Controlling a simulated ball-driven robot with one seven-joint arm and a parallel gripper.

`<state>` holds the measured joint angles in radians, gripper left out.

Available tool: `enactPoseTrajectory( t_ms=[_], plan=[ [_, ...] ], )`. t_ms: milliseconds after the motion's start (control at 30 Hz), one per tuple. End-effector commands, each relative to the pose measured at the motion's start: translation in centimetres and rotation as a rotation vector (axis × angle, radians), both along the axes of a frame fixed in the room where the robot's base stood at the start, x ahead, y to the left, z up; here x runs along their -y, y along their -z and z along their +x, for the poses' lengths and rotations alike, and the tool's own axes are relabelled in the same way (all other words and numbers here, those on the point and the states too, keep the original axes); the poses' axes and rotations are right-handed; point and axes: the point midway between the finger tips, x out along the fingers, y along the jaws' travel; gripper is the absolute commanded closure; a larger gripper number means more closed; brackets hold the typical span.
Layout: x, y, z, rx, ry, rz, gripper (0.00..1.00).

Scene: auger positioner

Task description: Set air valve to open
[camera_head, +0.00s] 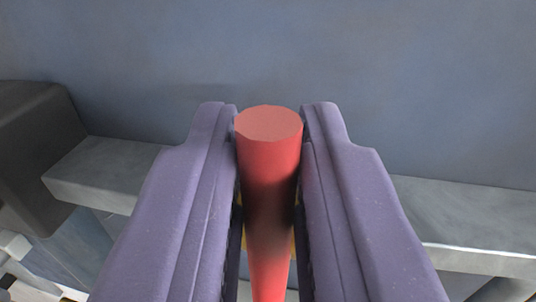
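A red round bar with a flat end (268,190), which looks like the air valve's handle, stands between the two purple fingers of my gripper (268,135). The fingers lie close along its left and right sides and appear to touch it. A little yellow shows beside the bar low between the fingers. The valve body and the bar's lower end are hidden by the gripper and the frame edge.
A blue-grey wall (300,50) fills the background. A grey ledge (470,215) runs across behind the fingers. A dark block (40,150) stands at the left, with white parts (15,245) below it.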

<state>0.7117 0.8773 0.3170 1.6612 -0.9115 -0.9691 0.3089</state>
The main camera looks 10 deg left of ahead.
Motion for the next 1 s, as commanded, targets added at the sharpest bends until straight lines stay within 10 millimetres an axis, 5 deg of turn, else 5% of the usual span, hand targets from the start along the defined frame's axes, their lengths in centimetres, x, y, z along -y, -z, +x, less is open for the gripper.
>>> enactPoseTrajectory(
  t_ms=[467,1000],
  plan=[
    [-0.6,0.2,0.0,0.006,0.0,-0.079,1.0],
    [-4.2,1.7,-0.1,0.024,-0.001,-0.537,1.0]
  ],
)
